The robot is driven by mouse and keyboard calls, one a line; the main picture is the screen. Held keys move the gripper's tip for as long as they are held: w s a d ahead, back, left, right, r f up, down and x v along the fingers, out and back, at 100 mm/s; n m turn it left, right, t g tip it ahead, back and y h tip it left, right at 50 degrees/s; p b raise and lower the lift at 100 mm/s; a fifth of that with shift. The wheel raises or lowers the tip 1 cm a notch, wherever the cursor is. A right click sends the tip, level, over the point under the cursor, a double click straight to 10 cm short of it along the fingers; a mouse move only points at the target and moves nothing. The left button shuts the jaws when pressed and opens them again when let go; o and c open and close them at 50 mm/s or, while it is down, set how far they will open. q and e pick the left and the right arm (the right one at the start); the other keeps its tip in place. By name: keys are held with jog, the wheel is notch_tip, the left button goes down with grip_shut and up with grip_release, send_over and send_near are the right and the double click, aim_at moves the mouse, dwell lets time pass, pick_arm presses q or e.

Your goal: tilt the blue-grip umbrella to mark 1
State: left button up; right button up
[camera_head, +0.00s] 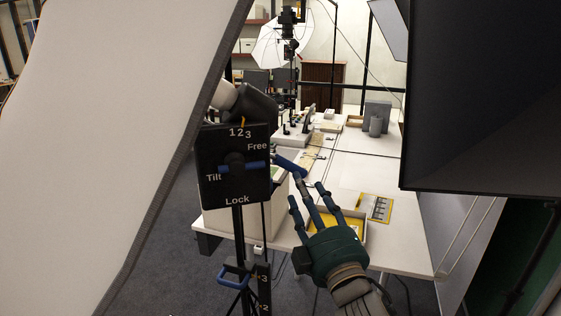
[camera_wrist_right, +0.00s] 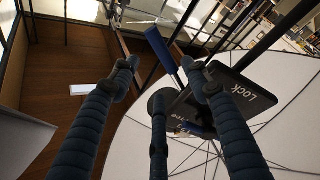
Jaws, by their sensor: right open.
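A black control plate (camera_head: 222,190) with the marks 1 2 3, Free, Tilt and Lock stands on a black pole in the head view. A blue lever (camera_head: 255,165) lies roughly level across it. A small orange pointer (camera_head: 243,122) shows at the numbers. A blue grip (camera_head: 288,165) sticks out right of the plate, and a blue grip (camera_wrist_right: 160,48) shows in the right wrist view. A big white panel (camera_head: 110,120), seemingly the umbrella canopy, fills the left. My right gripper (camera_head: 307,192) is open and empty, its fingers right of and below the grip. My left gripper is not in view.
A long white table (camera_head: 345,165) stands behind, with a yellow tray (camera_head: 352,222) and boxes on it. A dark panel (camera_head: 480,95) blocks the upper right. A lower blue handle (camera_head: 237,272) is on the stand. Another white umbrella (camera_head: 272,45) stands at the back.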

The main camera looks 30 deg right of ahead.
aim_at(293, 166)
jog(key=shift+f+b+x, duration=0.2)
jog(key=shift+b+x, duration=1)
jog(key=shift+b, duration=1.1)
jog(key=shift+f+b+x, duration=0.2)
jog(key=shift+b+x, duration=1.05)
jog(key=shift+b, duration=1.05)
jog(key=x, duration=0.1)
jog(key=p+x, duration=0.1)
jog(key=x, duration=0.1)
jog(key=p+x, duration=0.1)
jog(key=x, duration=0.1)
jog(key=shift+s+d+r, duration=0.1)
jog(key=shift+d+r, duration=0.05)
jog(key=shift+r, duration=0.15)
jog(key=shift+w+p, duration=0.3)
jog(key=shift+w, duration=0.05)
jog(key=shift+d, duration=0.1)
grip_shut()
jog(key=shift+r, duration=0.1)
